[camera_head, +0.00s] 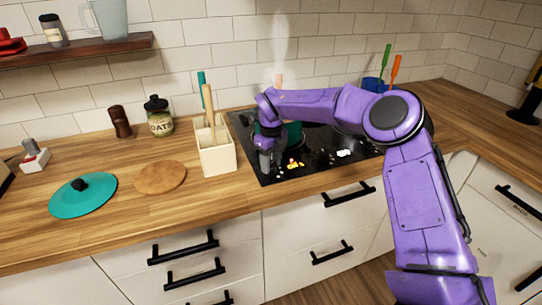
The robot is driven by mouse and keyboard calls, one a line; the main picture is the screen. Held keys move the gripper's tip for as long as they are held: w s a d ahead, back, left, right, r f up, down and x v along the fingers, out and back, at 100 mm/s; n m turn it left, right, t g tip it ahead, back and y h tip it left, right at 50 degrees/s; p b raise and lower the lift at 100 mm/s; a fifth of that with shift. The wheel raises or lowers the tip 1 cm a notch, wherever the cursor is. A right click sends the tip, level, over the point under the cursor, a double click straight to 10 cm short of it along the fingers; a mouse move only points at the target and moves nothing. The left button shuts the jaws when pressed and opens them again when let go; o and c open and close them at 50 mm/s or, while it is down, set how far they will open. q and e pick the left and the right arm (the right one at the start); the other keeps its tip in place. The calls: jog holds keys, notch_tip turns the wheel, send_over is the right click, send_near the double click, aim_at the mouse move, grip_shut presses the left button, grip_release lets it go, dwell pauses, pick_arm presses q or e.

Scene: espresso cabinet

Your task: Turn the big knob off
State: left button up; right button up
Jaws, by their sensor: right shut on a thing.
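The black cooktop (312,168) is set in the wooden counter, with a glowing orange mark (293,164) and a white lit mark (344,153) near its front. My purple right arm reaches in from the right. Its gripper (267,160) points down at the cooktop's front left and is shut. The big knob itself cannot be made out; the gripper covers the spot where it closes. A teal pot (293,133) stands on the cooktop behind the gripper, partly hidden by my arm, with steam rising above it. My left gripper is not in view.
A cream utensil holder (217,158) stands close left of the gripper. A round wooden board (161,178), a teal lid (83,194), an oats jar (159,118) and a brown mill (120,122) are further left. A blue utensil cup (374,84) is behind my arm.

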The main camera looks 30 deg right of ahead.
aim_at(271, 164)
jog(key=n+p, duration=0.1)
jog(key=n, duration=0.1)
jog(key=n+p, duration=0.2)
jog(key=n, duration=0.1)
jog(key=shift+r+n+p, duration=0.25)
jog(key=shift+n+p, duration=0.05)
jog(key=shift+p, duration=0.1)
jog(key=shift+w+f+n+p, duration=0.1)
jog(key=shift+n+p, duration=0.9)
jog(key=shift+n, duration=1.3)
jog(key=o, duration=1.1)
jog(key=shift+f, duration=0.1)
jog(key=shift+c, duration=0.2)
notch_tip(271, 164, up, 11)
jog(key=b, duration=0.2)
jog(key=shift+f, duration=0.2)
jog(key=shift+f, duration=0.1)
